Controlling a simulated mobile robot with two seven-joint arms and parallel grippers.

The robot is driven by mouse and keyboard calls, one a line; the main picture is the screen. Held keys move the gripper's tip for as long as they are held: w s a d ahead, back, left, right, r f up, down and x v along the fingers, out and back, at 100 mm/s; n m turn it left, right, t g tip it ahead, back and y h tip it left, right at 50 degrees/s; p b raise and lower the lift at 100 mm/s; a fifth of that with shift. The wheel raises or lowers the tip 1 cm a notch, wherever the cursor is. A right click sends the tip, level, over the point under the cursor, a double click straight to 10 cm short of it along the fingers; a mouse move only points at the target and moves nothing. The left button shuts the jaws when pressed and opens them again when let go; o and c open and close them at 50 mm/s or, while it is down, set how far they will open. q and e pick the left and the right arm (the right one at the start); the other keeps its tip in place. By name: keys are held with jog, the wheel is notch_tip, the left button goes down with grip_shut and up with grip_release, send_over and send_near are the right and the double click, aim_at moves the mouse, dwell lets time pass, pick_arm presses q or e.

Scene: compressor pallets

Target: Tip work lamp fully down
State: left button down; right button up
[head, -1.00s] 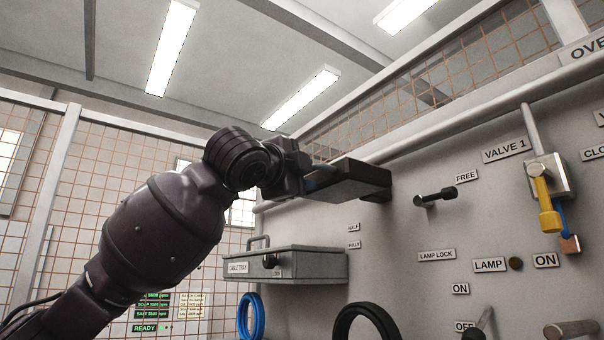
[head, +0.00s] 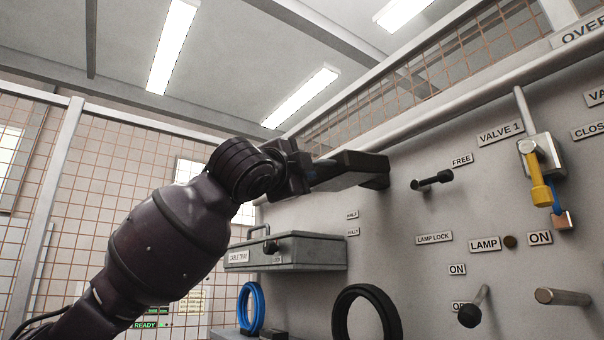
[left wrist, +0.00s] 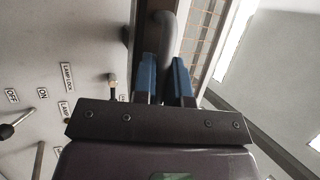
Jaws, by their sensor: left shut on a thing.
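The work lamp (head: 350,170) is a dark, flat, box-shaped head sticking out from the grey panel, near level, above the cable tray box. My left gripper (head: 312,177) is at its outer left end, shut on it. The fingers hide that end of the lamp in the head view. In the left wrist view, the blue-padded fingers (left wrist: 165,80) sit on both sides of a grey rounded part of the lamp (left wrist: 166,38). A black-knobbed lever (head: 432,182) sticks out of the panel below the FREE label. My right gripper is not in view.
The cable tray box (head: 290,254) is below the lamp, with HALF labels (head: 352,215) beside it. A blue hoop (head: 252,306) and a black hoop (head: 366,310) are lower. A yellow-handled valve (head: 538,180) and a second black-knobbed lever (head: 476,306) are at right.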

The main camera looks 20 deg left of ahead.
pick_arm(q)
jog(key=w+d+f+n+t+y+b, duration=0.2)
jog(key=f+n+t+b, duration=0.1)
jog(key=f, duration=0.2)
jog(key=w+d+f+n+t+y+b, duration=0.1)
jog(key=w+d+f+n+t+b, duration=0.1)
jog(key=f, duration=0.4)
jog(key=shift+w+d+n+t+y+b, duration=0.15)
jog(key=shift+w+n+t+y+b, duration=0.25)
jog(key=shift+w+n+t+b, duration=0.6)
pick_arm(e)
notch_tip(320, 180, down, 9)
pick_arm(q)
jog(key=shift+s+m, duration=0.2)
jog(key=shift+m, duration=0.1)
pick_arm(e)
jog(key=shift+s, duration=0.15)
pick_arm(q)
jog(key=c, duration=1.2)
grip_release()
jog(key=shift+d, duration=0.1)
jog(key=shift+o, duration=0.2)
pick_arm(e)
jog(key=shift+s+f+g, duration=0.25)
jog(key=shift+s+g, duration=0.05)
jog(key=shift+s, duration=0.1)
